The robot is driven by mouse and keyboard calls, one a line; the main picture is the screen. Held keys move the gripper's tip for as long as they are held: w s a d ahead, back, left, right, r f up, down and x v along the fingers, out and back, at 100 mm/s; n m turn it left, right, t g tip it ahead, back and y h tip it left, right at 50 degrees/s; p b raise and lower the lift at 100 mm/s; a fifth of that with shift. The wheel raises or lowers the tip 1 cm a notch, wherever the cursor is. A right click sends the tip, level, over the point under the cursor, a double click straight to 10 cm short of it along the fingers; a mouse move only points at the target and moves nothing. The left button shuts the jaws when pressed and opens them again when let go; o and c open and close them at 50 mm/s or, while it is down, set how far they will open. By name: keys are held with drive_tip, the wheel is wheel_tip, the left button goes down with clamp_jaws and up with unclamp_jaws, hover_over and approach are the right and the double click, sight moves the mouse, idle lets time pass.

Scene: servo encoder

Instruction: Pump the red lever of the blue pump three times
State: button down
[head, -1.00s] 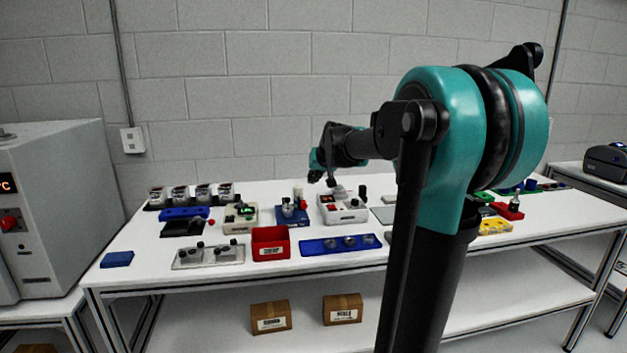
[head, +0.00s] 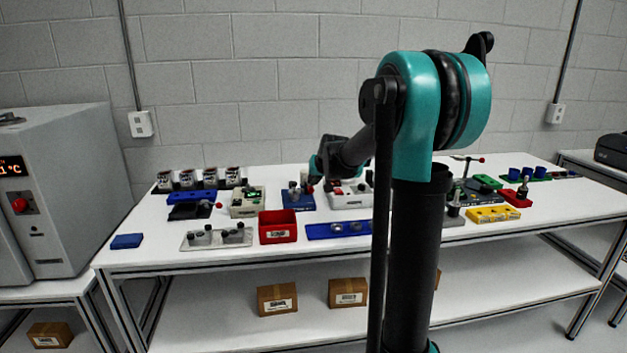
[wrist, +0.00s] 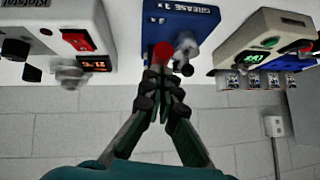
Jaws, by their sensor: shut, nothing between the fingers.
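The blue pump (head: 303,203) stands on the white bench, left of the middle. In the wrist view the pump (wrist: 190,22) shows part of a "GREASE" label and a grey metal fitting. The red ball knob of its lever (wrist: 163,52) lies right at my fingertips, and I cannot tell whether they touch it. My gripper (wrist: 164,76) is shut with nothing between its fingers. In the head view my gripper (head: 314,181) is small and dark, at the pump's top right, and hides part of the lever.
A white box with a red switch (head: 350,194) stands close right of the pump. A beige box with a green display (head: 247,203) stands close left. A red bin (head: 278,228) and a blue tray (head: 338,230) lie in front. My arm hides part of the bench.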

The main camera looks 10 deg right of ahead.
sight(313, 189)
drive_tip(key=shift+f, duration=0.1)
drive_tip(key=shift+s+f+t, duration=0.25)
drive_tip(key=shift+f+t, duration=0.35)
drive_tip(key=shift+f, duration=0.1)
drive_tip(key=shift+s+f+t, duration=0.2)
drive_tip(key=shift+f+t, duration=0.4)
drive_tip(key=shift+f, duration=0.1)
drive_tip(key=shift+s+f, duration=0.15)
drive_tip(key=shift+f, duration=0.5)
